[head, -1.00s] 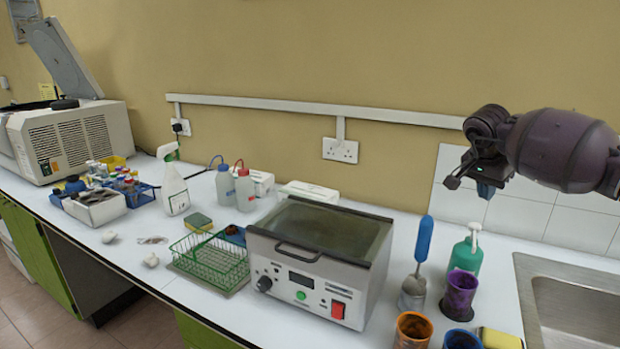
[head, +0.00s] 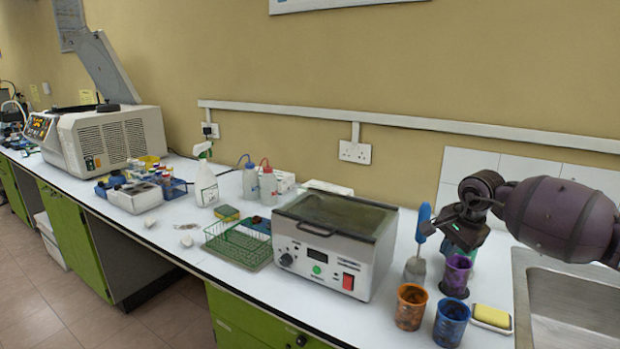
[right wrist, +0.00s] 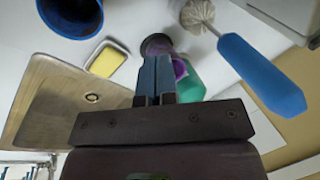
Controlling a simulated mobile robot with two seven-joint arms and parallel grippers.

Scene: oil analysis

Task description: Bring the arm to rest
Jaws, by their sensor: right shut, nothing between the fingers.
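My right arm comes in from the right in the head view. My right gripper (head: 436,230) hangs above the bench beside the blue-handled brush and close to the purple cup. In the right wrist view its two fingers (right wrist: 155,78) are together, with nothing between them. The purple cup (head: 456,275) and the green bottle (right wrist: 190,82) are partly hidden behind the gripper. My left gripper is in neither view.
The blue-handled brush (head: 424,220) stands upright close to the gripper. An orange cup (head: 411,308), a blue cup (head: 451,322) and a yellow sponge (head: 491,315) sit in front. The sink (head: 570,300) is at right, the water bath (head: 335,245) at left.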

